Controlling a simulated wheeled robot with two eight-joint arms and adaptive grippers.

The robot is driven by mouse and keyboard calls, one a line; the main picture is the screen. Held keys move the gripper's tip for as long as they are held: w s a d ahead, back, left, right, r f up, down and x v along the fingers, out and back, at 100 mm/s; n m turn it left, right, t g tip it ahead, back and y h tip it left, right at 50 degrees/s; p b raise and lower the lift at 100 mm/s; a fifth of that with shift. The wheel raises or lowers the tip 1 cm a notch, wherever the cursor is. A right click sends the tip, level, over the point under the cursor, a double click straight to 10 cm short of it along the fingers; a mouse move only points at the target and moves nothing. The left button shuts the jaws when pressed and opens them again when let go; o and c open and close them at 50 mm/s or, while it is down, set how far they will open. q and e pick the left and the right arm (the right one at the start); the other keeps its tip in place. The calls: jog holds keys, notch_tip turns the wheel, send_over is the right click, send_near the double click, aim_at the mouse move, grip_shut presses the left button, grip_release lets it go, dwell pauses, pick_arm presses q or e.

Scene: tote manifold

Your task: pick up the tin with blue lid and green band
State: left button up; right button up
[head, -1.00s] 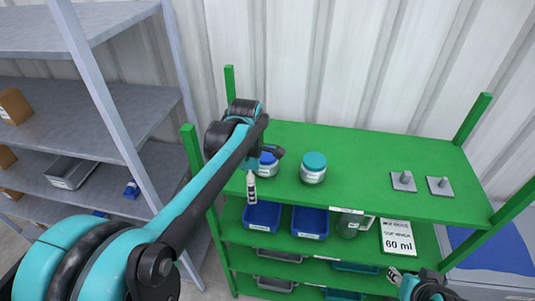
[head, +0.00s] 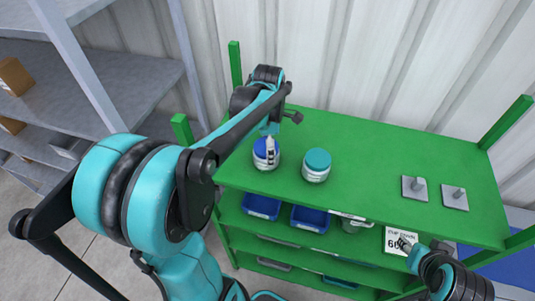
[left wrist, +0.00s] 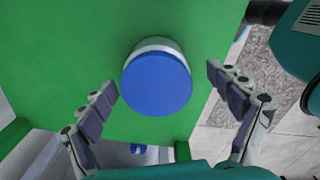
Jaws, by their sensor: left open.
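The blue-lidded tin (head: 262,161) stands upright on the green top shelf, near its left end. In the left wrist view its round blue lid (left wrist: 157,83) faces me, with a pale strip of its side showing; I cannot make out a green band. My left gripper (left wrist: 163,80) is open, its fingers spread on either side of the tin, apart from it. In the head view my left gripper (head: 271,143) partly covers the tin. A second tin with a teal lid (head: 317,160) stands to its right. My right gripper (head: 404,243) is low at the right; its jaws are unclear.
Two grey plates with pegs (head: 414,189) sit at the shelf's right. Blue bins (head: 262,206) and a white label card fill the level below. Green posts (head: 235,65) rise at the shelf corners. A grey rack (head: 100,85) stands at the left.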

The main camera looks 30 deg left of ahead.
pick_arm(q)
jog(key=f, duration=0.4)
jog(key=shift+w+a+f+p, duration=0.2)
jog(key=shift+a+f+p, duration=0.15)
jog(key=shift+a+f, duration=0.05)
jog(key=shift+s, duration=0.15)
jog(key=c, duration=1.3)
jog(key=shift+r, duration=0.1)
